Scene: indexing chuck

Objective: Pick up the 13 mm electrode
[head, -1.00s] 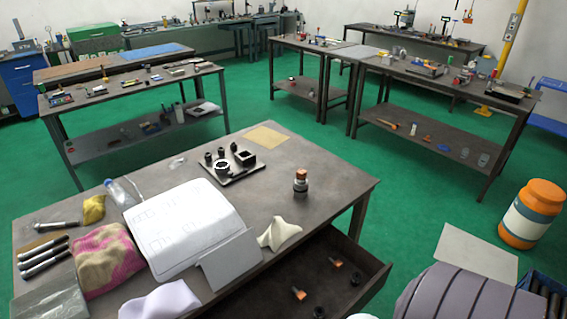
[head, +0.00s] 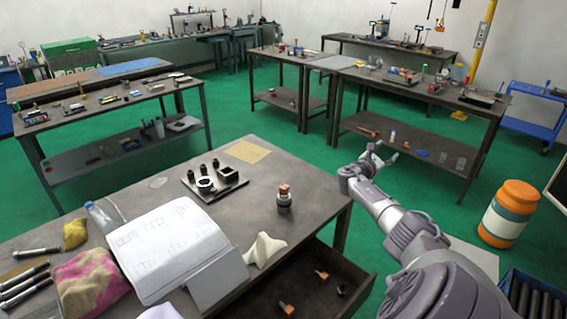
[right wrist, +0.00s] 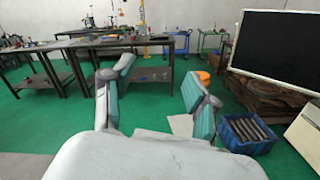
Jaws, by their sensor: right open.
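A copper-topped electrode in a dark round holder (head: 284,198) stands upright on the near workbench (head: 325,192). Two more copper-coloured electrodes lie in the open drawer (head: 345,260) under the bench: one farther back (head: 321,274) and one nearer (head: 287,307). I cannot tell which one is 13 mm. My right gripper (head: 388,153) is open and empty, in the air right of the bench. In the right wrist view its two fingers (right wrist: 155,98) stand wide apart with nothing between them. My left gripper is not in view.
A dark plate with black fixtures (head: 212,183), a white cloth (head: 264,250), a paper drawing (head: 160,245) and a pink-yellow cloth (head: 90,280) lie on the bench. An orange drum (head: 507,213) and a blue crate (head: 530,295) stand at right. Green floor lies between the benches.

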